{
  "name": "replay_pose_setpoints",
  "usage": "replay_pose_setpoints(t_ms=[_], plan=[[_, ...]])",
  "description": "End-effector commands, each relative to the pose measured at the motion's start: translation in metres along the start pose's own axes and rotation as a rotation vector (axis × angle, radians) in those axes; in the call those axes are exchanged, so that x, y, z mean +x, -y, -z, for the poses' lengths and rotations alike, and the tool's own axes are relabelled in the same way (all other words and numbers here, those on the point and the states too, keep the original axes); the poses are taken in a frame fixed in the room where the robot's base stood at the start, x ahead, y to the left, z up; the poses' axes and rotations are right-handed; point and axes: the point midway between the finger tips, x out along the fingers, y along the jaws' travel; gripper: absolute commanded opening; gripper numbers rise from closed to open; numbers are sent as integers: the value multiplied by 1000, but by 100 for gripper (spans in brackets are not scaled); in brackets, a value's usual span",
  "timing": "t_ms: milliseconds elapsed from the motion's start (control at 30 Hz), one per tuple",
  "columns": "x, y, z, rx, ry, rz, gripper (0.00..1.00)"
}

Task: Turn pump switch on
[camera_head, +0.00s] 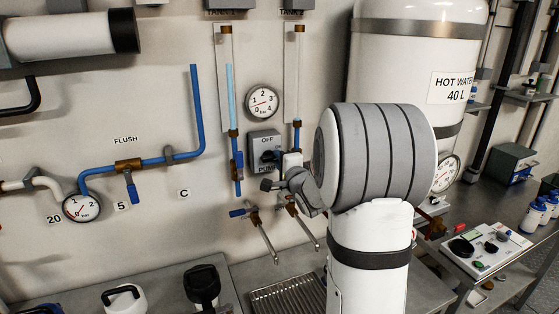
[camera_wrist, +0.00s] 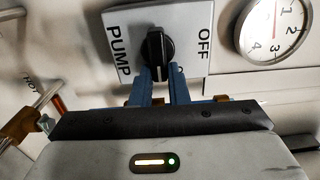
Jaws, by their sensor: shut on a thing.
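The pump switch is a grey plate with a black knob. In the head view the plate (camera_head: 263,137) is on the wall, with OFF at its top and PUMP partly hidden at its bottom. In the wrist view the plate (camera_wrist: 194,22) is turned sideways, with OFF to the right of the black knob (camera_wrist: 157,46) and PUMP to the left. The knob's ridge runs up and down there, crosswise to the line from OFF to PUMP. My gripper's blue fingers (camera_wrist: 159,78) are shut on the knob's lower end. A mark beside the right finger is partly hidden.
A pressure gauge (camera_head: 263,102) is above the switch, and blue pipes (camera_head: 237,170) run to its left. Two taps (camera_head: 251,212) (camera_head: 292,207) stick out below. The white hot water tank (camera_head: 408,75) stands to the right. A drain grate (camera_head: 288,297) lies below.

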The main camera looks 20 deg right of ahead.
Motion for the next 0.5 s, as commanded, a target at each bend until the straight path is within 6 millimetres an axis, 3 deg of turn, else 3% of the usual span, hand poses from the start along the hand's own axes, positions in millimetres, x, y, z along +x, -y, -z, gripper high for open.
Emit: replay_pose_setpoints(t_ms=[67, 100, 333, 500], plan=[[0, -3, -1, 1, 3, -5, 0], [0, -3, -2, 1, 3, -5, 17], [0, -1, -1, 0, 2, -2, 36], [0, 0, -1, -1, 1, -1, 36]])
